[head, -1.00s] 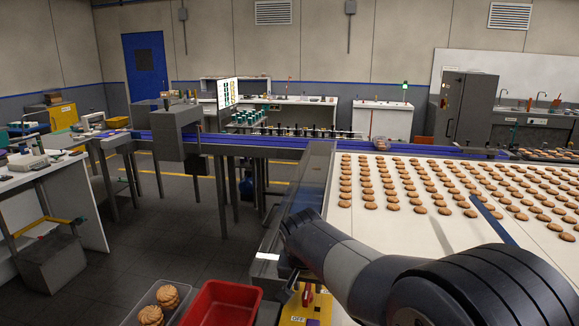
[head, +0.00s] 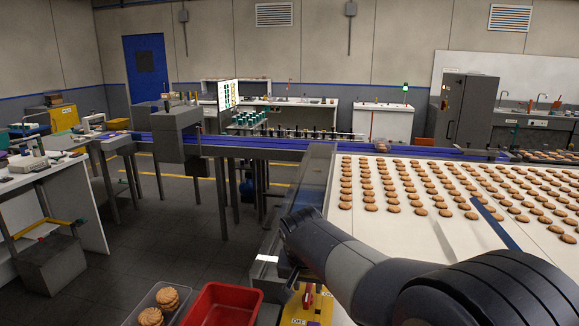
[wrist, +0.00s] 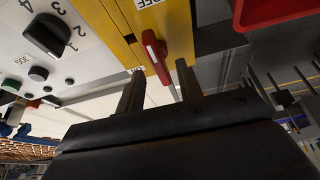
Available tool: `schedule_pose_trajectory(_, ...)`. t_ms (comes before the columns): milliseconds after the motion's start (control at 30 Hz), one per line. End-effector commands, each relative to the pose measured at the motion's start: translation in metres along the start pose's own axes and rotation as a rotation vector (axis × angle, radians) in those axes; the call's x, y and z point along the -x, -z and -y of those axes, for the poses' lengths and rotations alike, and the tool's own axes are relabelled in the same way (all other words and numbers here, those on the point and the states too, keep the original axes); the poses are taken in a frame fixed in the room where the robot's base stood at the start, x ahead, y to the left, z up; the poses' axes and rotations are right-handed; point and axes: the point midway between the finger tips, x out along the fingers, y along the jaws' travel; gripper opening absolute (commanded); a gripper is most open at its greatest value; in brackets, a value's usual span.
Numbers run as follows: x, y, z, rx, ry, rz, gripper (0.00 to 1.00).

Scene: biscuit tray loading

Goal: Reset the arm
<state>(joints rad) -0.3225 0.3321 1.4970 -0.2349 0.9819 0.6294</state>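A red switch handle (wrist: 156,56) on a yellow panel (wrist: 122,22) lies just beyond the fingertips, and I see no contact. In the head view my arm reaches forward from the lower right and bends down at its far end, so the gripper itself is hidden there. Part of the red handle (head: 308,296) and the yellow panel (head: 296,312) with an OFF label show below the arm.
A white conveyor belt (head: 395,225) with rows of biscuits lies to the right. A red bin (head: 222,304) and a clear tray (head: 172,306) of biscuits stand at the lower left. A panel with a black knob (wrist: 46,36) is beside the switch.

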Motion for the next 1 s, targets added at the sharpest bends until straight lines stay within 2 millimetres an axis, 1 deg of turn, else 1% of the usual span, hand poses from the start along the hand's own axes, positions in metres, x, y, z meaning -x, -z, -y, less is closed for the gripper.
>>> schedule_pose_trajectory(33,0.011,0.000,0.001,0.000,0.004,-0.005,0.35)
schedule_pose_trajectory(100,0.026,0.001,0.001,0.000,0.004,-0.006,0.35)
schedule_pose_trajectory(400,0.086,0.000,0.000,0.001,0.003,-0.004,0.35)
schedule_pose_trajectory(433,0.086,0.000,0.000,0.001,0.000,0.000,0.35)
schedule_pose_trajectory(500,0.065,-0.001,-0.001,0.001,-0.004,0.006,0.35)
schedule_pose_trajectory(900,-0.015,-0.001,-0.001,0.000,-0.003,0.006,0.35)
schedule_pose_trajectory(967,-0.027,-0.001,-0.001,0.000,-0.003,0.006,0.35)
schedule_pose_trajectory(1000,-0.023,0.000,-0.001,0.025,0.011,0.000,0.35)
